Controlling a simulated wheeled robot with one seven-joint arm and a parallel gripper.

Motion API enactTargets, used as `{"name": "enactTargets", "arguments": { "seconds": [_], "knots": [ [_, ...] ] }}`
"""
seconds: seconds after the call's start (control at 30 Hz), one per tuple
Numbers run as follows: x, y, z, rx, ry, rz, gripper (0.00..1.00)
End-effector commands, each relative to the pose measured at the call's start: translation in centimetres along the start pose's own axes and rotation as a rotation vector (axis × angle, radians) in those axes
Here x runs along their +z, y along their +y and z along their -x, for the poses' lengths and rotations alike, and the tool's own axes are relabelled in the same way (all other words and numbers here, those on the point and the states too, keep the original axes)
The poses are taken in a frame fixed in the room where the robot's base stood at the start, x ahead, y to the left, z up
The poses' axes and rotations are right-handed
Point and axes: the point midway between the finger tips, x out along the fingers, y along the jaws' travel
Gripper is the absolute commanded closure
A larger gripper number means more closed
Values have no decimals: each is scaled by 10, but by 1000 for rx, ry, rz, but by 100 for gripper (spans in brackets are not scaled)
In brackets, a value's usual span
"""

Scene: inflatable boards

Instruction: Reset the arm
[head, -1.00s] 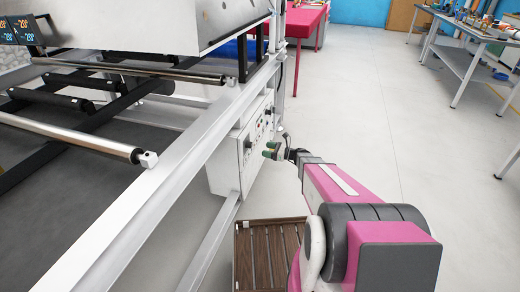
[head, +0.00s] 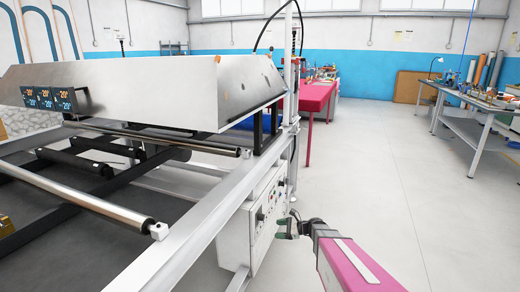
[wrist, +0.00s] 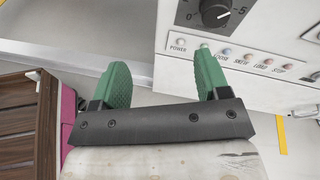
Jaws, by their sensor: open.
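My gripper (head: 287,226) is at the end of my pink arm, beside the white control box (head: 266,215) on the machine frame. In the wrist view its two green fingers (wrist: 160,82) are spread apart with nothing between them. The right finger overlaps the lower part of the control panel (wrist: 240,50) in the picture, below a black dial (wrist: 215,12) and near a row of small labelled buttons. I cannot tell whether it touches the panel.
The machine (head: 145,90) with its metal rollers fills the left side. A brown slatted wooden object (wrist: 22,125) is at the left of the wrist view. A pink table (head: 317,97) and a grey workbench (head: 470,122) stand farther back. The floor (head: 385,160) at right is clear.

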Motion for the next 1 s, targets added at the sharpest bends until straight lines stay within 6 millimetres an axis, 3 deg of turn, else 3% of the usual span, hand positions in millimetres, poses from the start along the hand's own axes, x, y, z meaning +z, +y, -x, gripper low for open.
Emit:
{"name": "enactTargets", "arguments": {
  "seconds": [0.03, 0.27, 0.5, 0.8, 1.0],
  "knots": [
    [13, 19, 2, 53, 56, 79, 31],
    [37, 80, 23, 350, 321, 486, 31],
    [60, 130, 72, 736, 550, 911, 31],
    [85, 154, 132, 1155, 706, 1254, 31],
    [89, 154, 143, 1236, 728, 1307, 31]
  ]
}}
